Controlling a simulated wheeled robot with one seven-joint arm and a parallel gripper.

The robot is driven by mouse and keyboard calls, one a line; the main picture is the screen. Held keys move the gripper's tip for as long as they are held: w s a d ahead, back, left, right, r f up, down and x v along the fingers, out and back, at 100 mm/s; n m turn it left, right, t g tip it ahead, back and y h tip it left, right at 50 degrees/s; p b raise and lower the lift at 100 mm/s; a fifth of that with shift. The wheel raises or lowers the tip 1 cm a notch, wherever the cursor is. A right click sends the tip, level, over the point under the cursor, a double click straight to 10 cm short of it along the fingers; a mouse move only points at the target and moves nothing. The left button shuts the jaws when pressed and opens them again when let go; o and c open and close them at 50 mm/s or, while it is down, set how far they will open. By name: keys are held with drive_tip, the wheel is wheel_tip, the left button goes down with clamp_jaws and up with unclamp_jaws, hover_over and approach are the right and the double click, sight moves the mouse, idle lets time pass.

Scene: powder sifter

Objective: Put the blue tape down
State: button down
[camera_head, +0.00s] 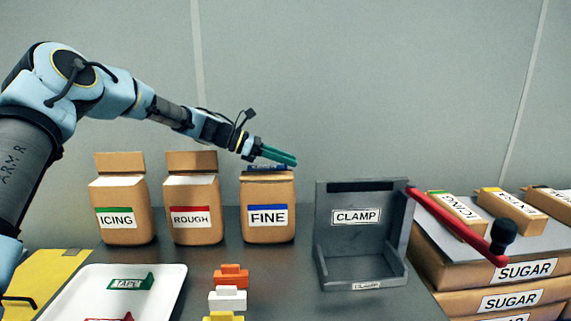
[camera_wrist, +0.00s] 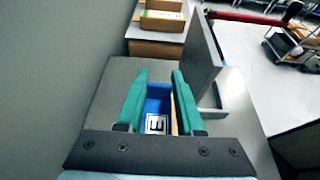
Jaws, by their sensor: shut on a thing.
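My gripper (camera_head: 280,156) reaches in from the left, just above the bag labelled FINE (camera_head: 267,235). In the wrist view its two green fingers (camera_wrist: 160,80) stand either side of the blue tape (camera_wrist: 158,103), which has a white label partly cut off by the gripper body. In the head view the blue tape (camera_head: 264,167) is a thin dark blue strip at the top of the FINE bag, right under the fingers. The gripper is shut on it. Whether the tape touches the bag is hard to tell.
Bags ICING (camera_head: 122,233) and ROUGH (camera_head: 194,233) stand left of FINE, their tops raised. A grey clamp stand (camera_head: 330,245) with a red lever (camera_head: 455,225) stands right. A white tray (camera_head: 172,285) holds green tape (camera_head: 131,282). Coloured blocks (camera_head: 230,275) stand in front.

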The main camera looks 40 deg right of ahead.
drive_tip(key=shift+f, duration=0.95)
drive_tip(key=c, duration=0.5)
unclamp_jaws()
drive_tip(key=shift+c, duration=0.2)
wheel_tip(320, 180, up, 5)
drive_tip(key=b, duration=0.2)
hover_over(252, 167)
drive_tip(key=a, duration=0.2)
drive_tip(key=shift+w+d+f, duration=0.15)
drive_tip(key=shift+w+d, duration=0.1)
drive_tip(key=shift+w, duration=0.2)
